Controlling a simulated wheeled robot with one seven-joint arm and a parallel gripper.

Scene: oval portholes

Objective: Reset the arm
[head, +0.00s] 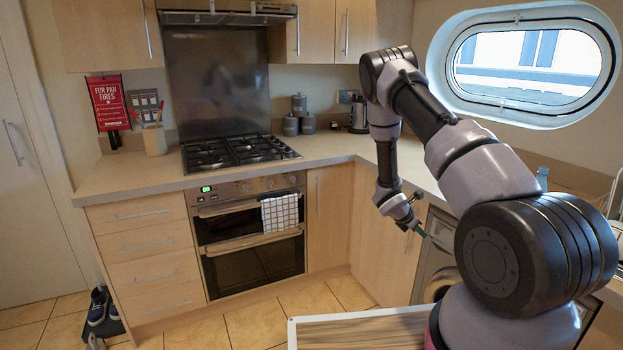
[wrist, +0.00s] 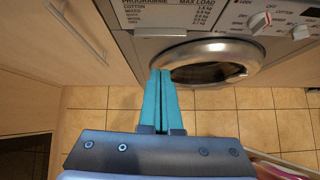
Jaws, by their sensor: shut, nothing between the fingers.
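My arm (head: 478,173) rises at the right of the head view, bends at a high elbow and reaches down in front of the right-hand counter. My gripper (head: 421,231) hangs at its end, small in the head view, near the washing machine (head: 437,262). In the wrist view my gripper (wrist: 161,72) has its two teal fingers side by side, shut and empty. The washing machine's round door (wrist: 208,62) is just beyond the fingertips in that view. I cannot tell whether they touch it.
A worktop with a gas hob (head: 238,151) runs along the back, above an oven (head: 252,240) with a checked towel (head: 280,213). A wood-topped surface with a white edge (head: 362,330) is at the front. Shoes (head: 98,307) lie at the left. The tiled floor (head: 254,318) between is clear.

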